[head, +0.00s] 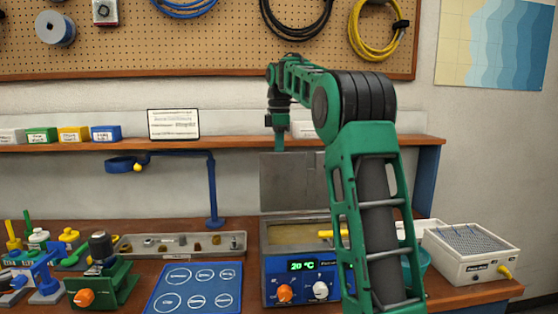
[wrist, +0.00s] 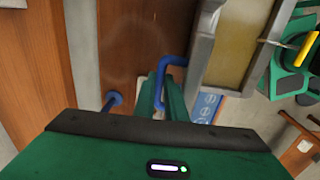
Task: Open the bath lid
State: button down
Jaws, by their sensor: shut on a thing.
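The bath (head: 345,284) stands on the bench in the head view, with a "20 °C" display, knobs and a yellowish basin. Its grey lid (head: 290,182) stands about upright along the back edge, so the basin is uncovered. The basin also shows from above in the wrist view (wrist: 232,50). My gripper (head: 280,142) is at the lid's top edge, left of its middle. In the wrist view my gripper (wrist: 160,98) is shut on a blue bar, apparently the lid handle (wrist: 174,68). My arm covers the right of lid and bath.
A blue stand with a ring (head: 213,190) is left of the bath. A shelf (head: 230,145) runs just behind my gripper. A white box with a ribbed top (head: 470,250) is at the right. A long tray (head: 180,245) and green fixture (head: 103,275) are at the left.

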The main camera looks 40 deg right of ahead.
jog(key=shift+w+d+t, duration=0.3)
jog(key=shift+w+d, duration=0.05)
jog(key=shift+d, duration=0.05)
jog(key=shift+w+d+f, duration=0.15)
jog(key=shift+w+f, duration=0.35)
jog(key=shift+w, duration=0.05)
jog(key=c, duration=1.8)
grip_release()
jog(key=shift+w+d+f, duration=0.1)
jog(key=shift+w+f, duration=0.05)
jog(key=shift+w, duration=0.05)
jog(key=o, duration=0.5)
jog(key=shift+w+f, duration=0.55)
jog(key=shift+w, duration=0.25)
jog(key=shift+s+r, duration=0.65)
jog(key=c, duration=0.5)
jog(key=shift+r, duration=0.1)
jog(key=shift+s+a+r, duration=0.1)
jog(key=shift+a+r, duration=0.05)
jog(key=shift+r, duration=1.55)
jog(key=shift+s+a+r, duration=0.1)
jog(key=shift+a+r, duration=0.05)
jog(key=shift+r, duration=1.6)
jog(key=shift+s+a+r, duration=0.1)
jog(key=shift+a+r, duration=0.05)
jog(key=shift+r, duration=1.55)
